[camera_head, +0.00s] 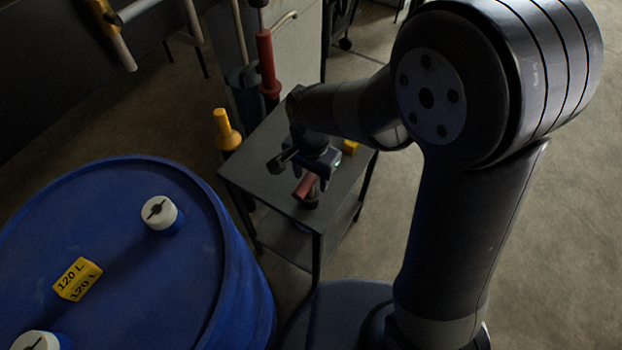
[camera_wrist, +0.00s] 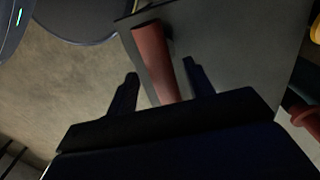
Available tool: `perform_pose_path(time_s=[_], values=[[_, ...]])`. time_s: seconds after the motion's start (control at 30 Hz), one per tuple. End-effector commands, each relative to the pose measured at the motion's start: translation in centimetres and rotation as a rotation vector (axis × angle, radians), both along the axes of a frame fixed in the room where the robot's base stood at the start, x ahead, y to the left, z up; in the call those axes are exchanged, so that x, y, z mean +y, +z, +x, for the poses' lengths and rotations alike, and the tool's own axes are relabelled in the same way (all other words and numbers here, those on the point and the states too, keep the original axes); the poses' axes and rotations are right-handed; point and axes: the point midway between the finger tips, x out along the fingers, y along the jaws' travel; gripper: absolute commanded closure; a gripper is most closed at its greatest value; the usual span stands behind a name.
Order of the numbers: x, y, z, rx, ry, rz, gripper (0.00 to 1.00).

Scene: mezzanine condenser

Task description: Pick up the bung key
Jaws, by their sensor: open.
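A red-handled tool (camera_head: 306,186), which looks like the bung key, sits on the grey top of a small cart (camera_head: 252,170). Its dark end is partly hidden. In the wrist view its red handle (camera_wrist: 153,58) lies lengthwise between my two fingers, extending past the fingertips. My gripper (camera_head: 301,174) is over the cart top, close to the tool. In the wrist view my gripper (camera_wrist: 160,70) is open, with a gap on each side of the handle. I cannot tell how far above the handle the fingers are.
A yellow piece (camera_head: 349,147) is on the cart. A yellow-topped object (camera_head: 227,131) and red cylinder (camera_head: 267,65) stand behind. Floor at right is clear.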

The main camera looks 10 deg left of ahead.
Motion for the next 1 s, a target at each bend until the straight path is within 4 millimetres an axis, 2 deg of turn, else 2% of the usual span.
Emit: perform_pose_path(time_s=[0.4, 0.7, 1.0], values=[[0.2, -4.9, 0.1, 0.001, 0.000, -0.001, 0.50], [0.2, -5.3, 0.2, 0.000, 0.000, 0.001, 0.50], [0.2, -5.2, 0.2, -0.001, 0.000, 0.001, 0.75]])
